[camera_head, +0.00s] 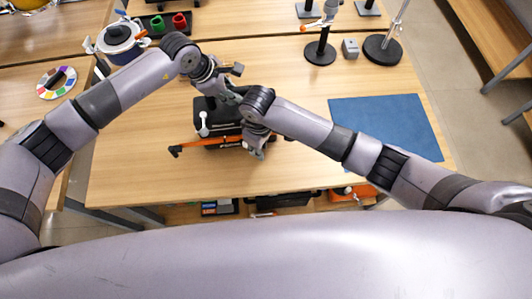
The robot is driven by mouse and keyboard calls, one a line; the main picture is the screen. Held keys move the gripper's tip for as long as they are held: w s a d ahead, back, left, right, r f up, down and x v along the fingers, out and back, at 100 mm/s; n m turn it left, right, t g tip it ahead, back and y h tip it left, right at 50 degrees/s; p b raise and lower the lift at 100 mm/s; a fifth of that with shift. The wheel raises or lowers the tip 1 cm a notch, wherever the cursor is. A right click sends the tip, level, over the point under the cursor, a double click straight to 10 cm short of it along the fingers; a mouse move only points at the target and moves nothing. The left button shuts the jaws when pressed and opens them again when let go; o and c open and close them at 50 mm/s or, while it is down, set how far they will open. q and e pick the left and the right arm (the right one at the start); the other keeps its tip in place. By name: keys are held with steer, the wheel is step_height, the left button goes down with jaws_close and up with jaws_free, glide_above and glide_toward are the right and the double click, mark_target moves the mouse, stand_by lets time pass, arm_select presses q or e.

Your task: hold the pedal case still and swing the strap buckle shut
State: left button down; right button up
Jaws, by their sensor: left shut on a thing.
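The pedal case (208,122) is a black box on the wooden table, in the middle of the head view. An orange strip with black ends (190,148), which looks like the strap with its buckle, runs along the case's near side and sticks out to the left. My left gripper (234,92) is at the far right part of the case and is shut on it. My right gripper (256,148) is at the near right side of the case, by the orange strip. Its fingers point down and it hides part of the strip. I cannot tell whether it is open or touches the buckle.
A blue mat (385,122) lies on the right of the table (130,170). A pot (119,38), green and red cups (179,21) and a colour disc (56,82) are at the back left.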

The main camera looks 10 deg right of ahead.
arm_select(q)
steer(key=shift+s+a+f, duration=0.1)
steer(key=shift+s+f, duration=0.15)
steer(key=shift+f, duration=0.15)
steer(key=c, duration=1.4)
jaws_free()
steer(key=shift+w+r, duration=0.25)
steer(key=shift+r, duration=0.05)
arm_select(e)
step_height(320, 180, up, 12)
